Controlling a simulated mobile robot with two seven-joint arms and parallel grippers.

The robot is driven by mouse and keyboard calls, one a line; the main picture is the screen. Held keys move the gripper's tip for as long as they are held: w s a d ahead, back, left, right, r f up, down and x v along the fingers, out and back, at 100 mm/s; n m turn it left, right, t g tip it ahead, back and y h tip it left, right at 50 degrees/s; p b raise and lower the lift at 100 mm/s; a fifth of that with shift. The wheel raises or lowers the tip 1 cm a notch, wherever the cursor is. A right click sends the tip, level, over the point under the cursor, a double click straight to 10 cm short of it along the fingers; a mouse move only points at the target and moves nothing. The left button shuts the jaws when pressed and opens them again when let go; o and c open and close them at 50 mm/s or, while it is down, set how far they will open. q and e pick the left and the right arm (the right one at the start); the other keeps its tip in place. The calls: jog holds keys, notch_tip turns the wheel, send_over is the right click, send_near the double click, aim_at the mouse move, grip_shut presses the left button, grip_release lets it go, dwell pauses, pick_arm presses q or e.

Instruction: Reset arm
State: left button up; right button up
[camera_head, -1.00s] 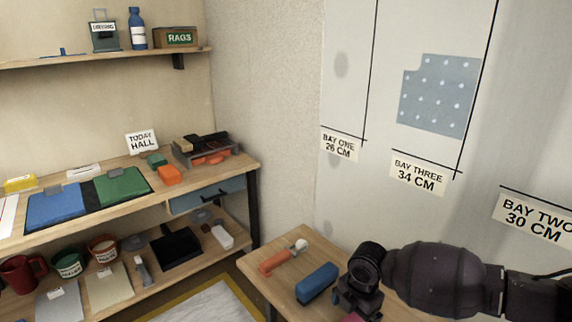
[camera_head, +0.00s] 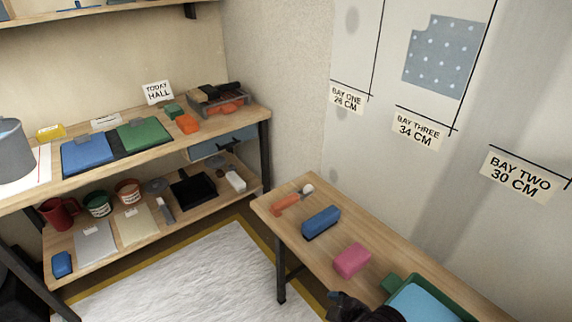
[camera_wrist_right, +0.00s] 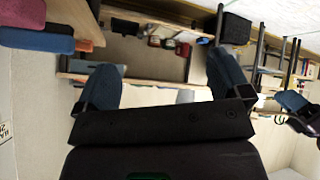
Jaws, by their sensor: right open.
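My right gripper (camera_wrist_right: 165,88) shows in the right wrist view with its two blue-grey fingers wide apart and nothing between them. On the small table (camera_head: 340,215) lie an orange-handled tool (camera_head: 290,200), a blue block (camera_head: 321,222) and a pink block (camera_head: 352,260).
The shelf bench (camera_head: 230,125) at left holds blue (camera_head: 87,153) and green (camera_head: 145,135) pads, with cups and a black tray (camera_head: 193,190) below. A patterned blue sheet (camera_head: 440,55) is on the wall. A white floor sheet (camera_head: 180,270) lies between bench and table.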

jog(key=s+d+r+m+t+h+p, duration=0.2)
jog(key=s+d+m+h, duration=0.1)
jog(key=s+d+m, duration=0.3)
jog(key=s+d+r+m+t+h+p, duration=0.2)
jog(key=s+d+m, duration=0.4)
jog(key=s+d, duration=0.5)
jog(key=shift+d+r+m+t+h, duration=0.2)
jog(key=shift+r+m+t+h, duration=0.1)
jog(key=shift+r+t+h, duration=0.4)
jog(key=shift+s+f, duration=0.1)
